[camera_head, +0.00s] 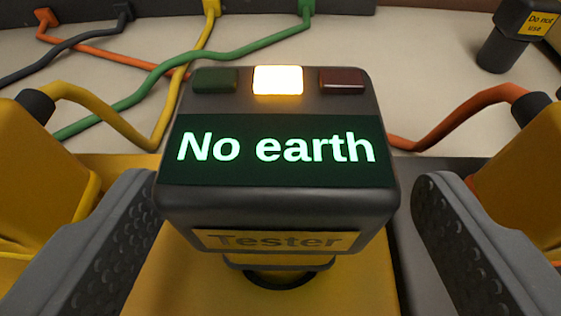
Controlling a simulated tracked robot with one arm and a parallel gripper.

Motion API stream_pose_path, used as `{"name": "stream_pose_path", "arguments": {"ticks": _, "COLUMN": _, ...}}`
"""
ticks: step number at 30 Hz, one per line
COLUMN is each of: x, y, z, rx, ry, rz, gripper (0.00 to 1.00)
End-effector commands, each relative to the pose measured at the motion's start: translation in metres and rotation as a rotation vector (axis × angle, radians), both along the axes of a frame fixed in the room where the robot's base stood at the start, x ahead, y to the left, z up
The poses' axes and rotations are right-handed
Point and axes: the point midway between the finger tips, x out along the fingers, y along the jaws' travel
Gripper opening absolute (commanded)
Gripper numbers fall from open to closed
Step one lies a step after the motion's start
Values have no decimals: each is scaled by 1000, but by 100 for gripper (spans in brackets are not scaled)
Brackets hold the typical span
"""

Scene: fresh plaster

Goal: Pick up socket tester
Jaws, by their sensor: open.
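The socket tester (280,206) is a dark grey box with a green-lit screen reading "No earth". Above the screen are a dark green lamp, a bright lit amber lamp and a dark red lamp. A yellow label below reads "Tester". My gripper (285,235) is open, with one dark textured finger on each side of the tester. A gap shows on the right; on the left the finger's edge is close to the tester, and I cannot tell whether they touch. The tester's underside and back are hidden.
Orange, dark, yellow and green cables (150,72) run across the pale surface (415,70) behind the tester. A dark block with a yellow "Do not use" label (538,22) stands at the top right. Open pale surface lies between it and the tester.

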Motion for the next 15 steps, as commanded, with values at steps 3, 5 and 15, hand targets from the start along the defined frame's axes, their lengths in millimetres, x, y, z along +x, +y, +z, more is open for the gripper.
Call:
{"name": "stream_pose_path", "arguments": {"ticks": 3, "x": 9, "y": 1, "z": -3, "rx": 0, "ry": -1, "rz": 0, "gripper": 76}}
{"name": "stream_pose_path", "arguments": {"ticks": 5, "x": 15, "y": 2, "z": -6, "rx": 0, "ry": 0, "rz": 0, "gripper": 76}}
{"name": "stream_pose_path", "arguments": {"ticks": 15, "x": 47, "y": 2, "z": -17, "rx": -1, "ry": -1, "rz": 1, "gripper": 76}}
